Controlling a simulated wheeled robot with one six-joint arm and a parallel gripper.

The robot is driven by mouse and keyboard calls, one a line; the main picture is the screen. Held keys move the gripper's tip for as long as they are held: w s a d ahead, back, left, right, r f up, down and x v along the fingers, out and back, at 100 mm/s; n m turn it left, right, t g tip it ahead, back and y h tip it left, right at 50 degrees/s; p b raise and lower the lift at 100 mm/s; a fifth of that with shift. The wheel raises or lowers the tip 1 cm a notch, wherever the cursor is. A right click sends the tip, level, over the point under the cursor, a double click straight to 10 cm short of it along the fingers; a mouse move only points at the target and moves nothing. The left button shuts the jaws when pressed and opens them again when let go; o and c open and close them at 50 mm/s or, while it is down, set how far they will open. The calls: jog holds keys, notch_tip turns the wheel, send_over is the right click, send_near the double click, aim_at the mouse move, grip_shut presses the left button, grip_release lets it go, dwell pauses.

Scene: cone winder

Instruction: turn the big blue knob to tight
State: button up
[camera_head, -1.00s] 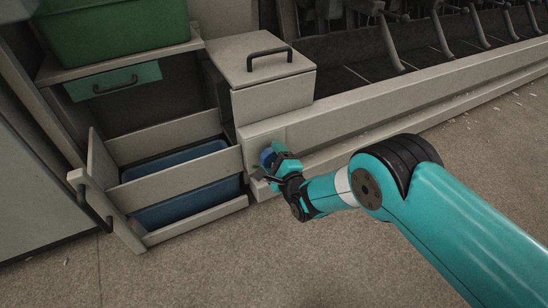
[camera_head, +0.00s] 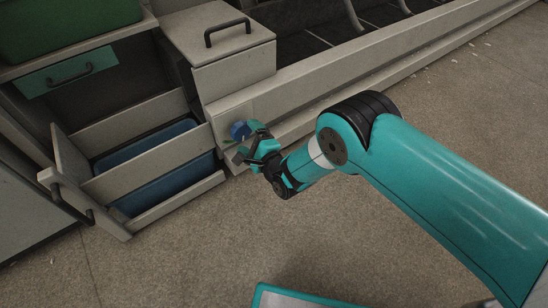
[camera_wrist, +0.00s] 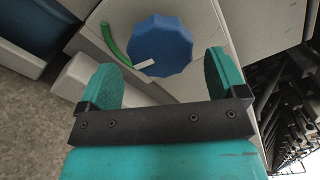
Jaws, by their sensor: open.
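The big blue knob (camera_head: 239,130) sits on the pale front panel of the machine, below the lidded box. In the wrist view the blue knob (camera_wrist: 162,45) is many-sided, with a white pointer mark (camera_wrist: 146,64) at its lower left edge. A green curved band (camera_wrist: 111,43) is on the panel left of it. My gripper (camera_head: 249,148) is just in front of and below the knob. In the wrist view the gripper (camera_wrist: 158,68) is open and empty, its two teal fingers apart, with the knob ahead between and beyond their tips; they appear clear of it.
An open drawer (camera_head: 150,167) with a blue bin (camera_head: 165,193) inside juts out left of the knob. A green bin (camera_head: 65,22) stands on the shelf above. The lidded box (camera_head: 238,73) is above the panel.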

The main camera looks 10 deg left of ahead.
jog(key=p+v, duration=1.4)
jog(key=p, duration=0.5)
jog(key=shift+s, duration=0.1)
